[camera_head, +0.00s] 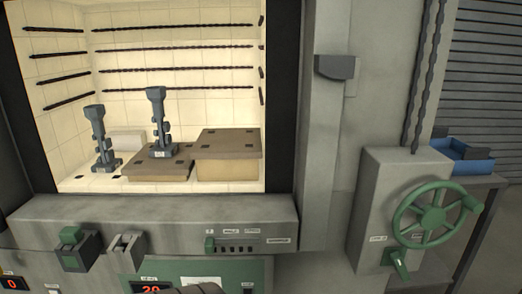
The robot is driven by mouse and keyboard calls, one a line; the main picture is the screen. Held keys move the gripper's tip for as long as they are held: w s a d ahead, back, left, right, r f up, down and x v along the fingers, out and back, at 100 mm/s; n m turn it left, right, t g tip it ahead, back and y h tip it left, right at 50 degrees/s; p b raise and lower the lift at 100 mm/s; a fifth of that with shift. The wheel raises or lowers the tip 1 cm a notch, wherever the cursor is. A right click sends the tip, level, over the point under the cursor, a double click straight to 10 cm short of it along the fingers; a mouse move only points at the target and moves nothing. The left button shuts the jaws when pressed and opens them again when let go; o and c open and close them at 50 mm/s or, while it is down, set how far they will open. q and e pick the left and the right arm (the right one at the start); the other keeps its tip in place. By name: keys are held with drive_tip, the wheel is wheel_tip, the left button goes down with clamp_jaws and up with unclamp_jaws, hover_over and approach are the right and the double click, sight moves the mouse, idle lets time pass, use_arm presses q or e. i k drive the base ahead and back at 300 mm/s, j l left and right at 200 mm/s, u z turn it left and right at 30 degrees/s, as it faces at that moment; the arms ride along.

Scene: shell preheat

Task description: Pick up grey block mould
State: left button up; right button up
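No thing in view can be surely named as the grey block mould. Two dark blue-grey tree-shaped pieces stand upright: the left one (100,142) on the chamber floor, the other (158,130) on a low brown slab (150,172). A taller brown-topped block (228,150) on the right has nothing on it. Neither gripper can be made out. A dark rounded shape at the bottom edge is cut off and unclear.
The furnace front ledge (165,212) carries a green-topped fitting (76,248), a grey fitting (126,250) and a small slider panel. A green handwheel (435,212) stands out from a grey housing on the right. A blue tray (468,158) lies on a dark stand behind it.

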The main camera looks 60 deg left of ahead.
sight(107, 162)
drive_tip(key=u, duration=2.95)
